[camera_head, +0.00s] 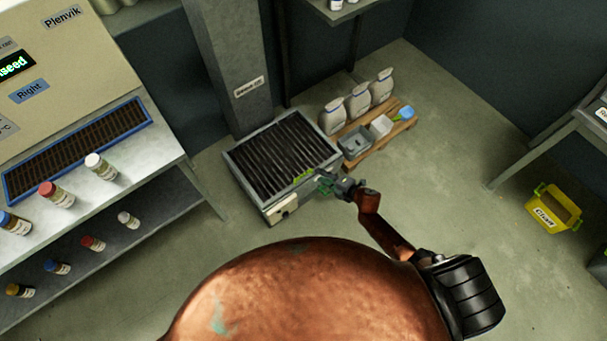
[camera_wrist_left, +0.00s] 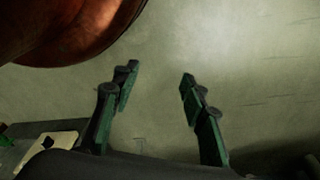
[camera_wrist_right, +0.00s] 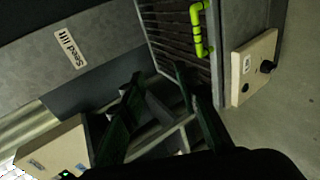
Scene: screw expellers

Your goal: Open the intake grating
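The intake grating (camera_head: 272,160) is a dark slatted panel in a grey floor frame, lying flat and closed. A yellow-green handle (camera_wrist_right: 198,30) stands on the grating near its edge. My right gripper (camera_head: 326,183) is at the frame's near right corner in the head view. In the right wrist view its green fingers (camera_wrist_right: 158,78) are apart with nothing held, and the handle is beyond the fingertips, not between them. My left gripper (camera_wrist_left: 157,72) is open and empty over bare floor in its wrist view; I cannot make it out in the head view.
A cream control box (camera_head: 284,209) with a dark knob is on the frame's front side. A grey column (camera_head: 232,70) rises behind the grating. Sacks and trays stand on a pallet (camera_head: 398,128) to the right. A yellow crate (camera_head: 570,222) is farther right on open floor.

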